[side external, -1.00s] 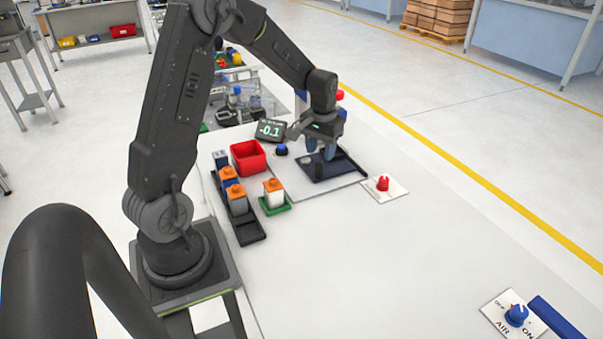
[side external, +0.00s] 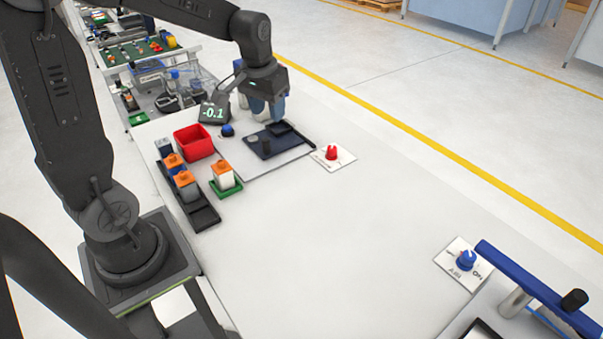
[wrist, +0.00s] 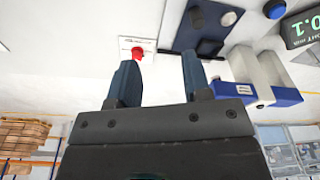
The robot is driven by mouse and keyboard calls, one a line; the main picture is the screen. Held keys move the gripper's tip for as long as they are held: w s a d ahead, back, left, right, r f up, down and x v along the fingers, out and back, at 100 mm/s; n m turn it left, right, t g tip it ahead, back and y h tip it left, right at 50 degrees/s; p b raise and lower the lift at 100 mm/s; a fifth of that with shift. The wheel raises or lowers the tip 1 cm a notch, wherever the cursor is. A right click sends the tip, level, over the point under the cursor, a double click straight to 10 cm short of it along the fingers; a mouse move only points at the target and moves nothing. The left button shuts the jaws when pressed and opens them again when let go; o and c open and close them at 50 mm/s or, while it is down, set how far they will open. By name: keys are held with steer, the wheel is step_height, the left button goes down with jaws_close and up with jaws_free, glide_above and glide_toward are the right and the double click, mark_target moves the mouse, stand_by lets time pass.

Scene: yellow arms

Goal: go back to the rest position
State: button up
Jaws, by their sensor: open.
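My gripper (side external: 265,117) is open and empty. In the side external view it hangs above the back part of a dark blue plate (side external: 290,142), and its fingers point down. In the wrist view both fingertips (wrist: 160,66) are spread with nothing between them. A black cylindrical piece (side external: 264,147) is on the plate's left part. It also shows in the wrist view (wrist: 196,17).
A display reading -0.1 (side external: 214,112) stands close left of my gripper. Nearby are a red bin (side external: 193,143), a blue button (side external: 227,130), orange-capped bottles in a black rack (side external: 205,216) and a red knob (side external: 331,152). The table's front middle is clear.

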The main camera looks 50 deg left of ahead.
steer(key=s+d+r+m+t, duration=0.2)
steer(key=s+d+r, duration=0.1)
steer(key=s+d, duration=0.3)
steer(key=s+d+r+m+t, duration=0.1)
steer(key=s+d+r+m, duration=0.1)
steer(key=s+d, duration=0.4)
steer(key=s, duration=0.3)
steer(key=shift+r+t+h, duration=0.3)
steer(key=shift+r+t, duration=0.1)
